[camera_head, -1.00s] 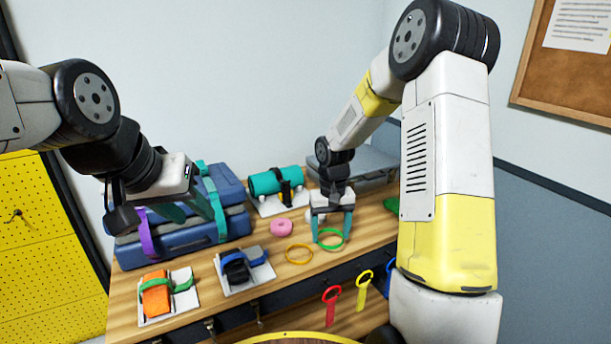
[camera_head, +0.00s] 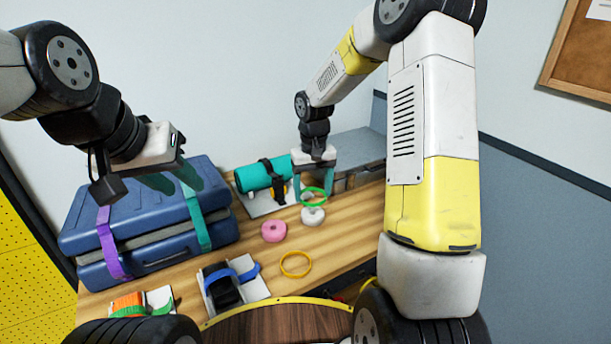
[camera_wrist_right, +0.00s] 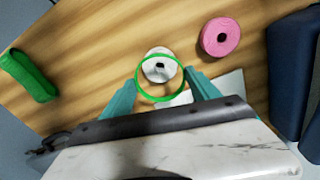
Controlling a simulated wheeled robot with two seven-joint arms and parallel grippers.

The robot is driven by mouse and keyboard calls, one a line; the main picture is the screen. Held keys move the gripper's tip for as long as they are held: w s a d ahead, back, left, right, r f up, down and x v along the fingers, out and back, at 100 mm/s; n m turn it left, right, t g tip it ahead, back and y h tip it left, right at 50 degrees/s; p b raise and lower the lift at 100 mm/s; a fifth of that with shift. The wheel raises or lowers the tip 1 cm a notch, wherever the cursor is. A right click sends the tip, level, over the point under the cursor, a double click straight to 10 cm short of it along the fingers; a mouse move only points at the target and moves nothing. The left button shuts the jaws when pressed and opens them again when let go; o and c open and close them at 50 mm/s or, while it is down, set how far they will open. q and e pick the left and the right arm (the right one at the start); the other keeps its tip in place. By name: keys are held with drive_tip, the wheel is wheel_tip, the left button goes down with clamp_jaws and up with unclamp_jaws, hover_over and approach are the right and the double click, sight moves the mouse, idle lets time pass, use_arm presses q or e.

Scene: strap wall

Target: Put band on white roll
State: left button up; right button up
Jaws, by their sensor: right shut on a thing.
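The green band (camera_head: 314,205) is a thin ring held between the teal fingers of my right gripper (camera_head: 312,186). The white roll (camera_head: 313,217) stands on the wooden table just below the band in the head view. In the right wrist view the band (camera_wrist_right: 160,99) overlaps the white roll (camera_wrist_right: 149,70), and part of the roll shows through the ring. The band appears to be above the roll, not around it. My left gripper (camera_head: 172,180) hangs empty, fingers apart, in front of the blue suitcase.
A pink roll (camera_head: 274,231) and a yellow band (camera_head: 295,264) lie nearby. The blue suitcase (camera_head: 150,205) fills the left. A green object (camera_wrist_right: 28,74) lies left in the wrist view.

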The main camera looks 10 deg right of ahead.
sight(312, 212)
drive_tip(key=shift+f, duration=2.25)
drive_tip(key=shift+f, duration=1.2)
idle(1.0)
drive_tip(key=o, duration=1.4)
drive_tip(key=shift+c, duration=0.2)
drive_tip(key=shift+r, duration=0.1)
drive_tip(key=shift+r, duration=3.95)
